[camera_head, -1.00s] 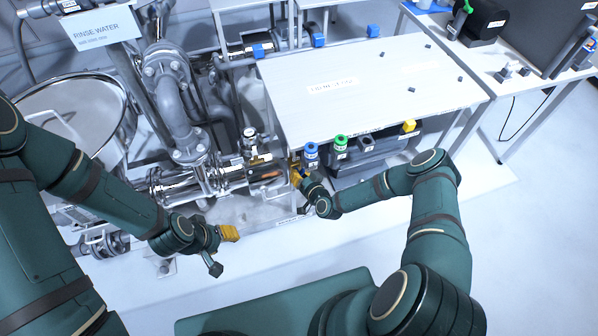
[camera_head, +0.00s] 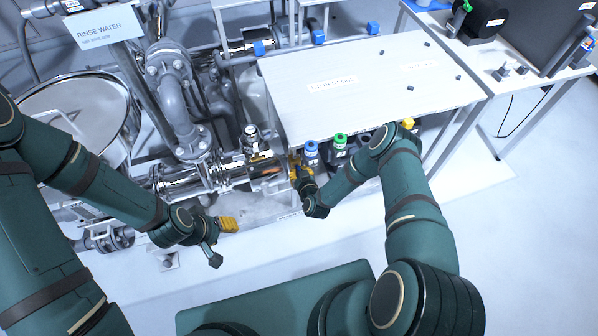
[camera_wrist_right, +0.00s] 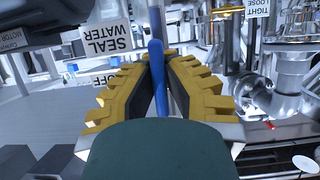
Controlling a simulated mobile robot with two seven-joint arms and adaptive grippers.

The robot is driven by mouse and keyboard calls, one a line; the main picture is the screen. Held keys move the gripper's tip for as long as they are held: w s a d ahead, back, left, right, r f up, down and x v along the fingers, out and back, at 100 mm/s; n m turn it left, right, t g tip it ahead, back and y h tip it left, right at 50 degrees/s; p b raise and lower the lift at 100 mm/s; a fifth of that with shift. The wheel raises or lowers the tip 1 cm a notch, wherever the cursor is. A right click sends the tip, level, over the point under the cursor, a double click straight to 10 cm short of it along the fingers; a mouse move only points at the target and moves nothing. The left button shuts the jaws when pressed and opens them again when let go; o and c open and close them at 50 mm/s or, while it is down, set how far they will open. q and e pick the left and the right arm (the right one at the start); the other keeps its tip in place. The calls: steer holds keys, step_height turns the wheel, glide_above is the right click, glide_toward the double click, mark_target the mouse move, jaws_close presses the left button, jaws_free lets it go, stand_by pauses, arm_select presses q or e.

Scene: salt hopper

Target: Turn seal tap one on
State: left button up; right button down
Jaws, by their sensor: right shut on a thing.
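In the right wrist view a blue lever (camera_wrist_right: 157,72) stands upright between the yellow fingers of my right gripper (camera_wrist_right: 158,62). The fingers are shut on it, with their black pads against its sides. A "SEAL WATER" sign (camera_wrist_right: 110,38) and a partly hidden "OFF" label (camera_wrist_right: 103,78) are left of the lever. In the head view my right gripper (camera_head: 298,168) is at the table's front left corner, by the pipework; the lever cannot be made out there. My left gripper (camera_head: 228,224) hangs over the pale floor, apart from everything; its finger gap is unclear.
A blue-topped fitting (camera_head: 311,151) and a green-topped fitting (camera_head: 340,142) stand close right of my right gripper. The white tabletop (camera_head: 385,75) is above and behind. Metal pipes (camera_head: 185,178) and a steel hopper (camera_head: 70,105) crowd the left. Floor at the right is clear.

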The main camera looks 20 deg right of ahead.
steer(key=shift+s+f, duration=0.15)
steer(key=c, duration=1)
jaws_free()
steer(key=v, duration=1.2)
